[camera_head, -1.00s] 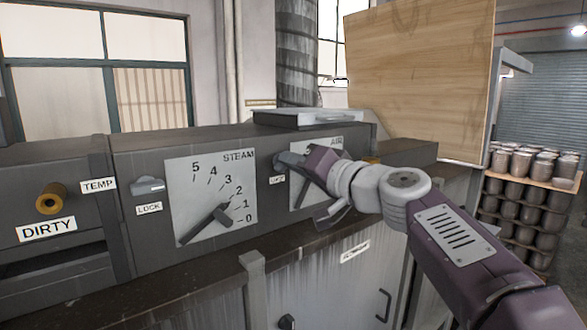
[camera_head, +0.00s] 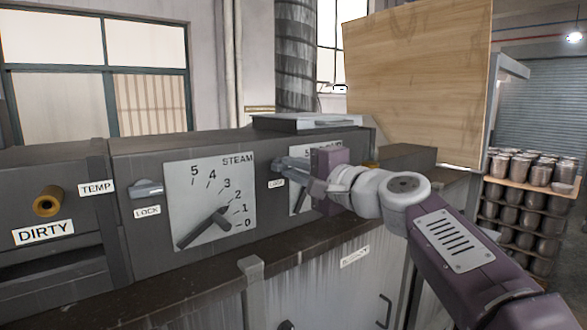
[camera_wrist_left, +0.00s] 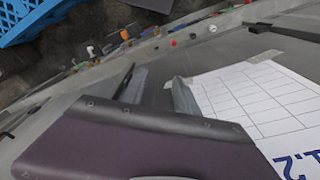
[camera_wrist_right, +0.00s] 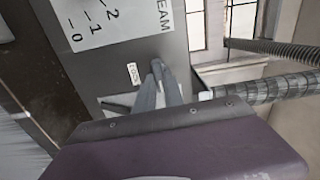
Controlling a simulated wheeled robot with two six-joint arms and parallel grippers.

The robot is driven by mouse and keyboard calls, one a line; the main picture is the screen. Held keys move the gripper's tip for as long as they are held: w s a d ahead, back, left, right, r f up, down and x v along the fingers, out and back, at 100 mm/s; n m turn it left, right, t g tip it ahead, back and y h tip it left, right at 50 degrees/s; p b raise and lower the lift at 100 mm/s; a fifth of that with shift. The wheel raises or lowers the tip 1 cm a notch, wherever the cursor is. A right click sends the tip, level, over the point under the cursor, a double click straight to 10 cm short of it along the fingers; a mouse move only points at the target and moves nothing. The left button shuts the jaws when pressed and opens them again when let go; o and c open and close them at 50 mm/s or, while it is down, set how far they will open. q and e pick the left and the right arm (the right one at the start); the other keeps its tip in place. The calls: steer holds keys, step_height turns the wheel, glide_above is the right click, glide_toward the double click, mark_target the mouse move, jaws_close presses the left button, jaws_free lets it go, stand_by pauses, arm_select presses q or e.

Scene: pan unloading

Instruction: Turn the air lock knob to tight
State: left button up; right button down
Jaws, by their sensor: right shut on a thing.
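The air lock knob sits on the dark panel between the steam dial (camera_head: 205,215) and the partly covered air dial (camera_head: 300,190), above a small lock label (camera_head: 277,183). My right gripper (camera_head: 282,165) is shut on the knob, and its fingers and body hide most of the knob. In the right wrist view the closed fingers (camera_wrist_right: 160,80) reach the panel beside the lock label (camera_wrist_right: 133,73). My left gripper (camera_wrist_left: 155,85) shows only in the left wrist view, its two fingers apart and nothing between them.
Another lock knob (camera_head: 146,188) is left of the steam dial. A brass knob (camera_head: 47,200) sits above the dirty label. A wooden board (camera_head: 420,80) stands behind my right arm. Stacked metal cans (camera_head: 525,190) are at the right. A paper sheet (camera_wrist_left: 250,100) lies near my left gripper.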

steer(key=shift+r+m, duration=0.1)
steer(key=shift+m, duration=0.2)
stand_by(0.4)
steer(key=c, duration=1.6)
jaws_free()
steer(key=shift+o, duration=0.8)
steer(key=b+v, duration=0.3)
steer(key=v, duration=0.6)
steer(key=shift+b, duration=0.35)
steer(key=shift+w, duration=0.1)
